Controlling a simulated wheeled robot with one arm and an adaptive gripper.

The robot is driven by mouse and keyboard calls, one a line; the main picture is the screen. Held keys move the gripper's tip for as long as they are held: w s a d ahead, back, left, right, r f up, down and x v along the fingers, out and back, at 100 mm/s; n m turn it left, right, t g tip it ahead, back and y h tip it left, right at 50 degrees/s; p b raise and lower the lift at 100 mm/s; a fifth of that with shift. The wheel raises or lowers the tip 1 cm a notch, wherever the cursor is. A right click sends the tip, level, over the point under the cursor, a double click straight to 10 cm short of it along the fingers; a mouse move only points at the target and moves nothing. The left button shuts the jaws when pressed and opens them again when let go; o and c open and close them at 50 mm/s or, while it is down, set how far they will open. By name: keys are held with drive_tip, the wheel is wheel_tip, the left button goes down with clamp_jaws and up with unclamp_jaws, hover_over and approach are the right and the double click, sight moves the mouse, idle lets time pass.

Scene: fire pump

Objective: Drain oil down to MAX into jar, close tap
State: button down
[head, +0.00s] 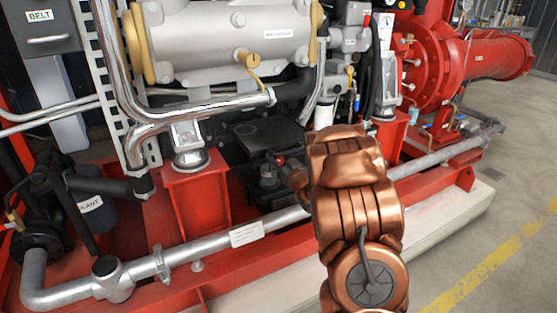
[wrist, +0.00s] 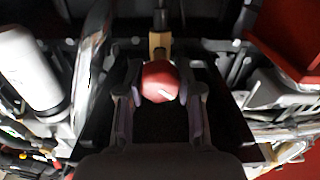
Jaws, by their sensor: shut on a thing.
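In the wrist view, my gripper (wrist: 160,98) has its two fingers on either side of a red rounded tap knob (wrist: 159,80) and is shut on it. In the head view, my copper-coloured arm reaches low into the engine bay, and a small red part (head: 280,160) shows beside my gripper (head: 286,167). My arm hides part of the tap area there.
A white cylinder (wrist: 28,68) lies left of the fingers in the wrist view. A silver pipe (head: 215,248) and red frame (head: 200,200) run in front of the engine. A large red pipe (head: 495,57) stands at right. The floor (head: 520,195) at right is clear.

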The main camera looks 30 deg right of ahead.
drive_tip(key=n+b, duration=0.1)
drive_tip(key=n, duration=0.4)
drive_tip(key=shift+n+b, duration=0.4)
drive_tip(key=shift+n, duration=1.3)
drive_tip(key=shift+a, duration=0.1)
drive_tip(key=c, duration=0.7)
unclamp_jaws()
drive_tip(key=shift+c, duration=0.2)
drive_tip(key=shift+s, duration=0.15)
drive_tip(key=s, duration=0.7)
drive_tip(key=shift+a, duration=0.3)
drive_tip(key=shift+s, duration=0.1)
